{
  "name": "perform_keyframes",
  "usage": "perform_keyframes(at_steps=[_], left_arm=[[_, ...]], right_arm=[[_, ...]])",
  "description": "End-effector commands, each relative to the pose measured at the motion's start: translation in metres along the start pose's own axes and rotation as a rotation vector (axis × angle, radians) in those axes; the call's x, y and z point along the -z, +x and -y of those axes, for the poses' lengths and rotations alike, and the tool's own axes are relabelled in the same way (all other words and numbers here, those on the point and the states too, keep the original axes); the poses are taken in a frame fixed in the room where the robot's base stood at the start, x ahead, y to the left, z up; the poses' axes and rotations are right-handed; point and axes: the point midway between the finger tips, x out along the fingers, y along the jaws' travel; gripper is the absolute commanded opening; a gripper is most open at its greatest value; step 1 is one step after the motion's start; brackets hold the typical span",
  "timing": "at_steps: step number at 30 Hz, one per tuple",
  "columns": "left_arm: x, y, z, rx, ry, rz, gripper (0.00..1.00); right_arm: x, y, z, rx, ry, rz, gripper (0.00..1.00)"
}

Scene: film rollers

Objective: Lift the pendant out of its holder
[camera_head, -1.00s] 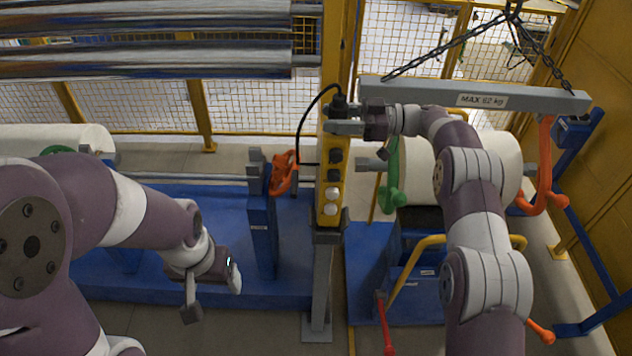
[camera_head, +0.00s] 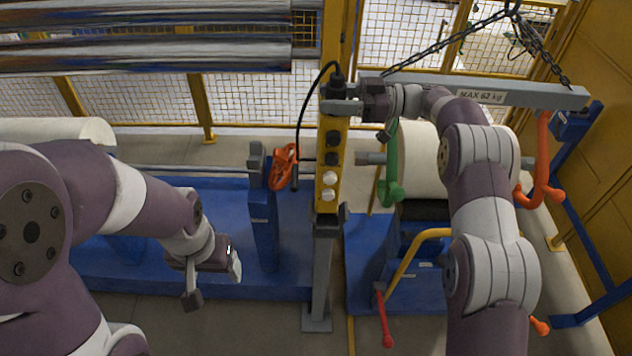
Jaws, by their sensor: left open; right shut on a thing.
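The pendant (camera_head: 330,165) is a yellow upright control box with dark and white buttons. A black cable loops from its top. It stands in front of the yellow post. My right gripper (camera_head: 341,106) is shut on its upper end. The holder (camera_head: 327,224) is a dark bracket on a grey stand. The pendant's lower end is at the bracket's top; I cannot tell if it is clear of it. My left gripper (camera_head: 214,282) is open and empty, low at the left, in front of the blue frame.
A grey lifting beam (camera_head: 425,90) on chains hangs at right, with a green hook (camera_head: 391,170) and an orange hook (camera_head: 541,165). A white roll (camera_head: 415,150) is behind my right arm. An orange clamp (camera_head: 283,166) is just left of the pendant. Blue machine frames (camera_head: 265,235) stand below.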

Motion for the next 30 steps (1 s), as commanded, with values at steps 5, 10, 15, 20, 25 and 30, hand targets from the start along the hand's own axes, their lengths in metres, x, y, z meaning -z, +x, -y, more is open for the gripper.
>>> perform_keyframes(at_steps=[5, 10, 15, 20, 25, 30], left_arm=[[-0.001, 0.008, 0.0, 0.0, 0.0, 0.0, 0.74], [-0.002, 0.013, 0.0, 0.0, 0.0, 0.0, 0.74], [-0.002, 0.016, 0.0, 0.0, 0.0, 0.0, 0.74], [-0.002, 0.02, 0.0, 0.0, 0.0, 0.0, 0.74], [-0.003, 0.022, 0.0, 0.0, 0.0, 0.0, 0.74], [-0.003, 0.024, 0.0, 0.0, 0.0, 0.0, 0.74]], right_arm=[[0.0, 0.01, 0.017, 0.001, -0.002, 0.0, 0.0], [0.0, 0.019, 0.032, 0.001, -0.002, -0.001, 0.0], [0.0, 0.028, 0.047, 0.001, -0.002, 0.0, 0.0], [0.0, 0.036, 0.061, 0.001, -0.001, -0.001, 0.0], [0.001, 0.045, 0.076, 0.0, -0.001, -0.002, 0.0], [0.001, 0.051, 0.086, 0.0, -0.002, -0.001, 0.0]])
